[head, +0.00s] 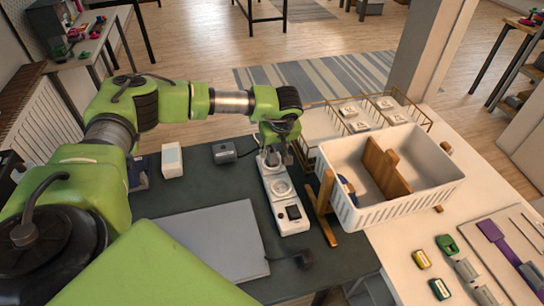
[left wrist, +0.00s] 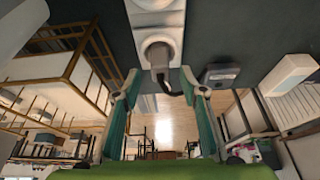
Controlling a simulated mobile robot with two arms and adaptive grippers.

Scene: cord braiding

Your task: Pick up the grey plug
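A white power strip (head: 290,212) lies on the dark mat, with its far end below my left gripper (head: 277,152). In the left wrist view, the grey plug (left wrist: 159,58) sits at the strip's round end socket (left wrist: 156,44), and a dark cord curves from it to the right. My left gripper (left wrist: 158,88) is open, with one green finger on each side of the plug's line and a gap between them. In the head view the gripper mostly hides the plug. I cannot tell whether the fingers touch it. My right gripper is not in view.
A dark grey box (head: 224,152) and a white box (head: 172,160) stand left of the strip. A white crate (head: 410,195) and wooden stand (head: 322,208) are close on the right. A grey panel (head: 215,243) and dark plug-like piece (head: 304,259) lie nearer. A wire rack (head: 318,120) stands behind.

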